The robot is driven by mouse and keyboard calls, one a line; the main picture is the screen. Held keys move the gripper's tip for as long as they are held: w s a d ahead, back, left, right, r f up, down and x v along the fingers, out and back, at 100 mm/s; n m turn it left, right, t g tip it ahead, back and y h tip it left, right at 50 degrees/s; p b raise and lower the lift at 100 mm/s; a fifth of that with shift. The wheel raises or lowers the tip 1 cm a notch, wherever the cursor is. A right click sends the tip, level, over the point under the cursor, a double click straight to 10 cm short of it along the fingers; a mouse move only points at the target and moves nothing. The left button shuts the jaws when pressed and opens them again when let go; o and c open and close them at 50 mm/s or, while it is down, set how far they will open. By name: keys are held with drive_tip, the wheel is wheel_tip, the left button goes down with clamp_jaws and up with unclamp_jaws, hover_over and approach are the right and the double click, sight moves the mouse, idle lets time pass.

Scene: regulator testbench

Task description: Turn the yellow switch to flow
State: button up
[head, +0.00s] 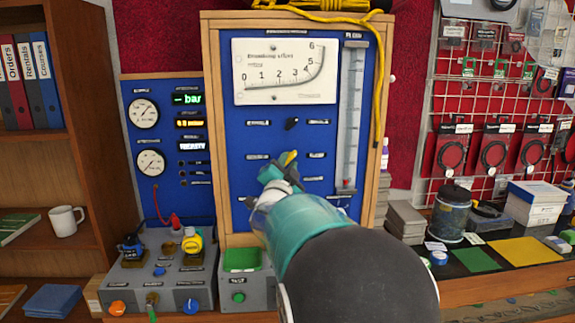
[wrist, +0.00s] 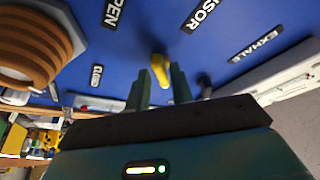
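The yellow switch (head: 285,158) is a small knob on the blue upright panel (head: 225,95), between two small labels. In the wrist view the yellow switch (wrist: 160,69) stands out from the panel between my gripper's two dark green fingers. My gripper (wrist: 161,74) is open, with one finger on each side of the switch and its tips near the panel. I cannot tell whether either finger touches it. In the head view my gripper (head: 278,172) is at the panel, and my arm hides the panel's lower part.
A black switch (head: 291,123) sits above the yellow one. A glass tube gauge (head: 350,115) runs down the panel's right side. A yellow cable (head: 380,80) hangs along the wooden frame. In the wrist view, a ribbed orange-brown round part (wrist: 35,50) is close at left.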

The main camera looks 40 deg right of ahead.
drive_tip(key=shift+o, duration=0.7)
drive_tip(key=v, duration=1.3)
drive_tip(key=shift+s+a, duration=0.25)
drive_tip(key=shift+f, duration=0.1)
